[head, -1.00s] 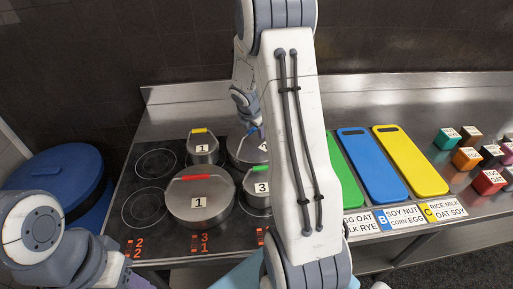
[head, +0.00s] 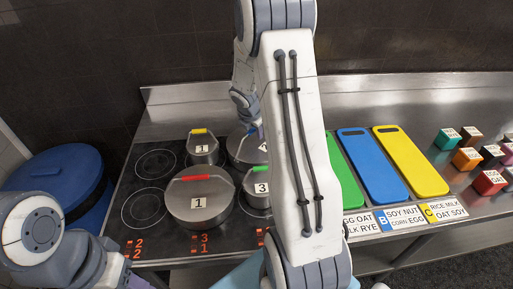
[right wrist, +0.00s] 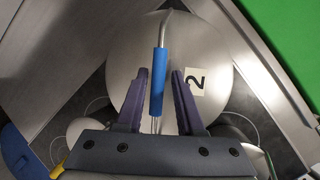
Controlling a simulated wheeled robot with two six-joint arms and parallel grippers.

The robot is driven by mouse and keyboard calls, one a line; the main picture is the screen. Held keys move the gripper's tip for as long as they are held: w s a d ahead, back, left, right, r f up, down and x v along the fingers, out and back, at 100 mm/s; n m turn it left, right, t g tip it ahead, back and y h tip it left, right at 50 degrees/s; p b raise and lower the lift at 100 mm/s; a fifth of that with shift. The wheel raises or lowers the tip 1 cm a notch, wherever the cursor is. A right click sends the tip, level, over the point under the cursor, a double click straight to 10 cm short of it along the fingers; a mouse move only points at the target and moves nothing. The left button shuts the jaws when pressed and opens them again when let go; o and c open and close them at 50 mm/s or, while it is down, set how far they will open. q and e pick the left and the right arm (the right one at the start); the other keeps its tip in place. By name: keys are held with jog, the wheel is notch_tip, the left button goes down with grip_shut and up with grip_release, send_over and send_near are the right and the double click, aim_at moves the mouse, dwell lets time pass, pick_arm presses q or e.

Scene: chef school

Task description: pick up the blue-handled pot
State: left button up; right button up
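The blue-handled pot (head: 241,146) is a wide steel pot at the back right of the stove, partly hidden behind my right arm. In the right wrist view its lid (right wrist: 205,55) carries a label 2, and its blue handle (right wrist: 158,82) runs between my fingers. My right gripper (right wrist: 158,100) is open, one finger on each side of the handle, with a gap showing on both sides. My left arm is at the lower left of the head view; only a purple edge of the left gripper (head: 119,271) seems to show, its fingertips out of frame.
A yellow-handled pot (head: 203,151) stands left of the blue-handled pot. A large red-handled pot (head: 200,203) and a small green-handled pot (head: 250,192) stand in front. Green (head: 346,180), blue (head: 372,165) and yellow (head: 410,162) boards lie right of my arm. The left burners are bare.

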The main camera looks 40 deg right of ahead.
grip_shut()
dwell(1.2)
